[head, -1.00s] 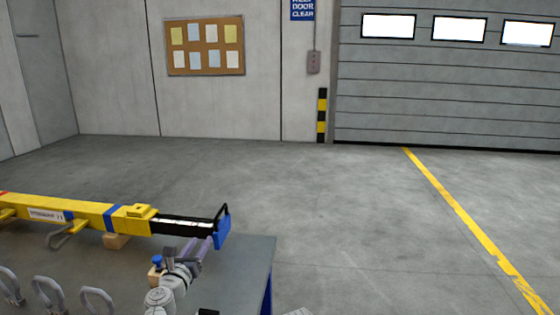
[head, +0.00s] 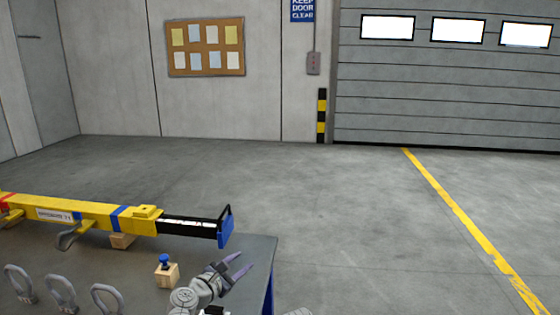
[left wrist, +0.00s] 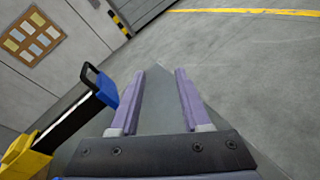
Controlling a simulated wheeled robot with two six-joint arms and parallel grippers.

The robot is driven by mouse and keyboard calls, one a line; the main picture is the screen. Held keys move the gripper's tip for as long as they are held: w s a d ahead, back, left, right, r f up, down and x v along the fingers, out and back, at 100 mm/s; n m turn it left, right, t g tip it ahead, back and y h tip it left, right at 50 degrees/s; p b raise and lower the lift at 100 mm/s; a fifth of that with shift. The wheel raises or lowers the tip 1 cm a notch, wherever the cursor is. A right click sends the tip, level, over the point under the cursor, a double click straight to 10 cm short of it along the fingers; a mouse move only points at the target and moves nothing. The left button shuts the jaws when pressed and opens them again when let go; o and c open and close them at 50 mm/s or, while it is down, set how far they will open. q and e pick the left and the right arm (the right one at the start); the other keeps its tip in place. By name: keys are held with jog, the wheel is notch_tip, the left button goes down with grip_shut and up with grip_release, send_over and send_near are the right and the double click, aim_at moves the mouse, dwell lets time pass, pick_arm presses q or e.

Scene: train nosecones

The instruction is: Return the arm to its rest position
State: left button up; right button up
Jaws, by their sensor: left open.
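My left gripper (head: 238,267) is over the right end of the grey table (head: 215,262) in the head view. Its two purple fingers are apart with nothing between them. In the left wrist view the open fingers (left wrist: 160,90) point toward the table's corner and the floor beyond. A yellow beam (head: 95,213) with a black end section and a blue end plate (head: 226,228) lies behind the gripper. The blue end plate also shows left of the fingers in the left wrist view (left wrist: 106,88). My right gripper is in neither view.
A wooden block with a blue knob (head: 166,274) stands on the table left of the gripper. Several grey shackles (head: 62,290) stand at the front left. The floor (head: 360,220) right of the table is clear, with a yellow line (head: 465,220) across it.

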pick_arm(q)
jog(key=s+d+f+m+g+p, duration=0.55)
jog(key=s+d+m+g, duration=0.45)
jog(key=m, duration=0.6)
jog(key=s+a+f+m+g+y+p, duration=0.1)
jog(key=s+a+m+g+y, duration=0.1)
jog(key=s+m+y, duration=0.2)
jog(key=s+a+f+m+g+y+p, duration=0.1)
jog(key=s+m+y, duration=0.3)
jog(key=s+m, duration=0.5)
jog(key=shift+s+a+f+g+y+p, duration=0.3)
jog(key=shift+s+a+g+y+p, duration=0.1)
jog(key=shift+s+a+g+p, duration=0.4)
